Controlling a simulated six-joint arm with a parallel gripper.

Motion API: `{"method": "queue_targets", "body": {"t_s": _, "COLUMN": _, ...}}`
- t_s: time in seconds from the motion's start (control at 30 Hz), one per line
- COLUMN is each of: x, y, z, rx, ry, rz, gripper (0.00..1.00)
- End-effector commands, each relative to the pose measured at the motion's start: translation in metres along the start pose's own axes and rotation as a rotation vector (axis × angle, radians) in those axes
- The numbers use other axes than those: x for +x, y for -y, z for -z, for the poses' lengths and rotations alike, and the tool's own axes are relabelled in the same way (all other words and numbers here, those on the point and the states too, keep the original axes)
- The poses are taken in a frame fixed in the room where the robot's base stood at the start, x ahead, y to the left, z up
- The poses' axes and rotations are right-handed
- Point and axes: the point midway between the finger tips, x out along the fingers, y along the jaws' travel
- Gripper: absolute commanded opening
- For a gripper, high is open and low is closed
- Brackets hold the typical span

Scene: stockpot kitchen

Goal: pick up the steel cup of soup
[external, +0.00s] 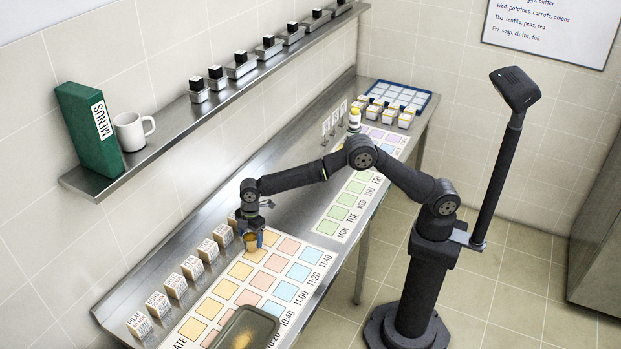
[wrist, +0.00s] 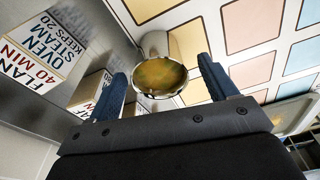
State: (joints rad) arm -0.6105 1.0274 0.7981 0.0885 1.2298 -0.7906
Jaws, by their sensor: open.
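The steel cup of soup (wrist: 160,76) shows in the wrist view, with yellow-brown soup inside its rim. It stands upright at the edge of the coloured chart, partly over a yellow square. My gripper (wrist: 166,85) is open, with one blue finger at each side of the cup; I cannot tell whether either touches it. In the external view my gripper (external: 251,240) is low over the counter, and the cup (external: 251,246) shows only in part beneath it.
Several labelled boxes (external: 164,305) stand in a row along the wall side; one box (wrist: 45,50) is close by in the wrist view. A tray (external: 214,346) lies on the chart at the front. A shelf (external: 165,140) runs above. The chart (external: 262,293) has free squares to the right.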

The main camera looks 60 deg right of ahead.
Motion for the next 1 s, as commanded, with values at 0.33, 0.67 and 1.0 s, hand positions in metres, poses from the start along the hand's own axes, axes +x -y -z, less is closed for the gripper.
{"method": "queue_targets", "body": {"t_s": 0.33, "x": 0.03, "y": 0.0, "z": 0.0, "rx": 0.0, "ry": 0.0, "rz": 0.0, "gripper": 0.78}}
{"method": "queue_targets", "body": {"t_s": 0.67, "x": 0.029, "y": 0.0, "z": 0.0, "rx": 0.0, "ry": 0.0, "rz": 0.0, "gripper": 0.27}}
{"method": "queue_targets", "body": {"t_s": 1.0, "x": 0.025, "y": 0.0, "z": 0.001, "rx": 0.0, "ry": -0.002, "rz": -0.001, "gripper": 0.26}}
